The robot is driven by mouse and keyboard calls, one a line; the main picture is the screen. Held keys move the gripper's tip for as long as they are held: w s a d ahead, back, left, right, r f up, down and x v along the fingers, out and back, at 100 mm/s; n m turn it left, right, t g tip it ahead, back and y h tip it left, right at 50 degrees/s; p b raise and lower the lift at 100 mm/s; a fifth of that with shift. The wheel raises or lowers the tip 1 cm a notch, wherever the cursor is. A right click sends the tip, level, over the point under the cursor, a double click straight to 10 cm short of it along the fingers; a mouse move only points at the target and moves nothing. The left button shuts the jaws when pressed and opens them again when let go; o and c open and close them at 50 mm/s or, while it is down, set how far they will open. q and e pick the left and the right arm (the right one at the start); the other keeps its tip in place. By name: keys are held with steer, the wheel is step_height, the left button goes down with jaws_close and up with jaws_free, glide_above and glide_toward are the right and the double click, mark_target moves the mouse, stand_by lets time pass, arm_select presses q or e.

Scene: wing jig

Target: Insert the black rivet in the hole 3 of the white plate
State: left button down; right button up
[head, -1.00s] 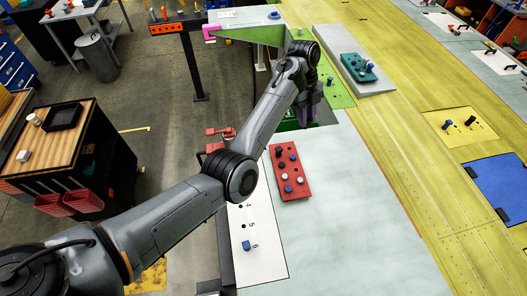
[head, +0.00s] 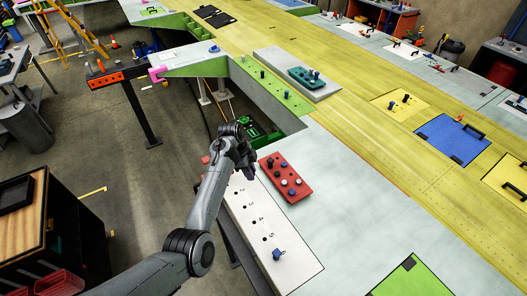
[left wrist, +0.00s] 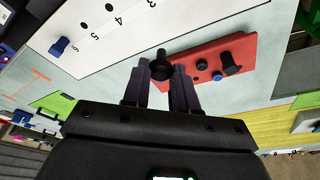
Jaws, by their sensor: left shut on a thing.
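The white plate (head: 295,262) lies at the front of the bench with a row of numbered holes. Hole 3 (head: 245,207) is empty in the head view. A blue rivet (head: 277,254) stands at hole 6, also in the left wrist view (left wrist: 60,47). My left gripper (head: 247,172) is over the plate's far end, left of the red block (head: 297,191). In the left wrist view it is shut on a black rivet (left wrist: 161,66), held at the fingertips, apart from the plate. Hole 3 is not clear there. My right gripper is not in view.
The red block, beside the plate, holds several black, blue and white rivets. Beyond are a green plate (head: 277,92) and a teal block (head: 314,78) with rivets. An opening in the bench lies behind my gripper.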

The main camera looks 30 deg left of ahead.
arm_select(q)
steer(key=s+f+b, duration=0.1)
steer(key=f, duration=0.3)
steer(key=s+f+b, duration=0.2)
steer(key=f, duration=0.2)
steer(key=s+f+b, duration=0.1)
steer(key=s+f, duration=0.1)
steer(key=f, duration=0.3)
steer(key=shift+s+a, duration=0.2)
steer(key=shift+a, duration=0.05)
stand_by(0.6)
steer(key=shift+f, duration=0.15)
stand_by(0.4)
steer(key=shift+f+b, duration=0.7)
steer(key=shift+f, duration=0.5)
